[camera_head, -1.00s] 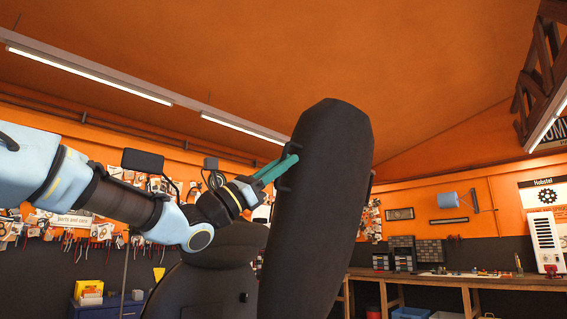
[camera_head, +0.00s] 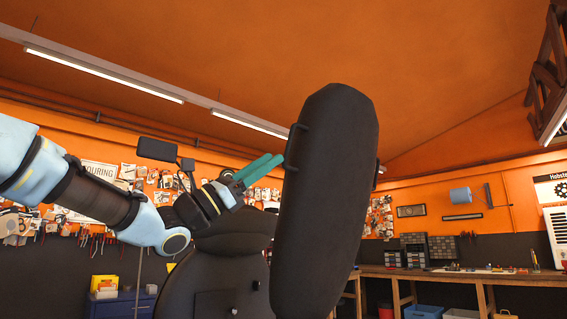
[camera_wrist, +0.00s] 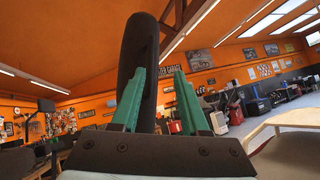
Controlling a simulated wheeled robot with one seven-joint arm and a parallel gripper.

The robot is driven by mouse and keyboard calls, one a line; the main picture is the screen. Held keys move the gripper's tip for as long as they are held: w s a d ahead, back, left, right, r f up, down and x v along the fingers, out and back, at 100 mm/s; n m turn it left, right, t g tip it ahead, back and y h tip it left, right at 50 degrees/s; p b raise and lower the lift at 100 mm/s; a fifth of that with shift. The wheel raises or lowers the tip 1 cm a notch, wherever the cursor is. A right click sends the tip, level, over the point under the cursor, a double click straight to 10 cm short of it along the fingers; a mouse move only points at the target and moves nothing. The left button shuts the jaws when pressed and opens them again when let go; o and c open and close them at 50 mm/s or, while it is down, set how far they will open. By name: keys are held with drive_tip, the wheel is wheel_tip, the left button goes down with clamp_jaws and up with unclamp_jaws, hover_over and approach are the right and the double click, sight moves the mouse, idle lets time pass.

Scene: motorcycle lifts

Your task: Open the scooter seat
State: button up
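The black scooter seat (camera_head: 328,200) stands raised on end, nearly upright and leaning slightly right, in the middle of the head view. In the wrist view the seat (camera_wrist: 137,45) rises behind the left finger, and my gripper (camera_wrist: 160,72) is open. Whether a fingertip touches the seat is hard to tell.
The dark scooter body (camera_head: 205,285) is below my arm, with a mirror (camera_head: 157,149) behind it. A workbench (camera_head: 450,275) with bins runs along the right wall. A blue cabinet (camera_head: 120,305) stands at lower left. The space above the seat is clear.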

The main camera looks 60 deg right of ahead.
drive_tip(key=shift+b+v, duration=0.3)
drive_tip(key=shift+v, duration=1.05)
drive_tip(key=shift+w, duration=0.1)
drive_tip(key=w+a+f+t+y, duration=0.2)
drive_tip(key=w+f+t, duration=0.1)
drive_tip(key=f, duration=0.6)
drive_tip(key=w+a+f+t+y, duration=0.1)
drive_tip(key=w+f+t+y, duration=0.15)
drive_tip(key=f, duration=0.65)
drive_tip(key=w+a+f+t+y, duration=0.15)
drive_tip(key=f+t, duration=0.25)
drive_tip(key=f, duration=0.5)
drive_tip(key=w+a+f+m+t+y, duration=0.1)
drive_tip(key=w+a+f+t+y, duration=0.15)
drive_tip(key=w+a+f, duration=0.55)
drive_tip(key=w+a+f+m+t+y, duration=0.1)
drive_tip(key=w+a+f+t+y, duration=0.3)
drive_tip(key=a, duration=0.6)
drive_tip(key=a+f+m+y, duration=0.1)
drive_tip(key=a+f, duration=0.6)
drive_tip(key=a, duration=0.3)
drive_tip(key=w+a+f+m+t+y, duration=0.1)
drive_tip(key=w+a+f+t+y, duration=0.3)
drive_tip(key=a, duration=0.6)
drive_tip(key=s+a+f+m+y, duration=0.1)
drive_tip(key=s+a+f, duration=0.2)
drive_tip(key=a, duration=0.9)
drive_tip(key=shift+s+f+m+g, duration=0.2)
drive_tip(key=shift+f+m+g, duration=0.1)
drive_tip(key=shift+g, duration=0.1)
